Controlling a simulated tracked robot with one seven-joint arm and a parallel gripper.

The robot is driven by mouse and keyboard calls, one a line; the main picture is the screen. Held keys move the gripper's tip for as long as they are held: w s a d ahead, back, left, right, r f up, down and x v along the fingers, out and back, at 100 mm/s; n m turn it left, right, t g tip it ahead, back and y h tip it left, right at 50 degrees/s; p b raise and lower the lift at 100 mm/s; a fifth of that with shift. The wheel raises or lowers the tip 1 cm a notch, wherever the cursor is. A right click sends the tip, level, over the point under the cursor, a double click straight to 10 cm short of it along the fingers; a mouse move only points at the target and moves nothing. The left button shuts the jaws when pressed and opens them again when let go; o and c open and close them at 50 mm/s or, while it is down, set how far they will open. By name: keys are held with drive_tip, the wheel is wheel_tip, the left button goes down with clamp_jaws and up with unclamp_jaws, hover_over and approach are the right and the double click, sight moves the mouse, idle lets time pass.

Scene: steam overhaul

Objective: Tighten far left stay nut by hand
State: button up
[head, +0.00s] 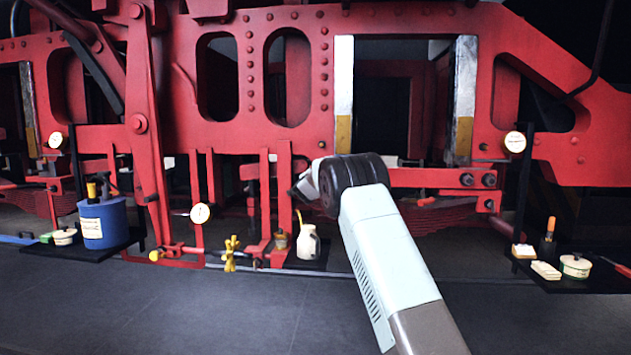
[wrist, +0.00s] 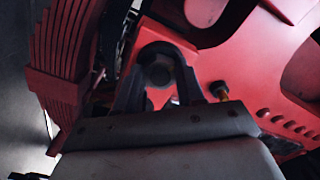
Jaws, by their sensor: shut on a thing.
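In the wrist view, my gripper (wrist: 158,56) has its two dark fingers closed around a dark round nut (wrist: 158,73) at the red frame. The nut is in shadow, and its thread and seating cannot be made out. My wrist hides the fingers and the held nut there. Two dark nuts show on the red stay bar to the right, one (head: 467,179) beside the other (head: 489,180).
A red leaf spring (wrist: 62,75) stands close left of my gripper, and a brass-coloured fitting (wrist: 220,90) close right. A white bottle (head: 308,243) stands on a low tray. A blue drum (head: 103,223) stands left. The grey floor in front is mostly clear.

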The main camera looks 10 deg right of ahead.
drive_tip(key=m, duration=1.3)
drive_tip(key=shift+d+f, duration=0.2)
drive_tip(key=shift+f, duration=0.15)
idle(0.4)
drive_tip(key=o, duration=0.8)
drive_tip(key=shift+o, duration=1.2)
drive_tip(key=shift+a+r, duration=0.1)
drive_tip(key=shift+r, duration=0.05)
drive_tip(key=shift+s+r, duration=0.1)
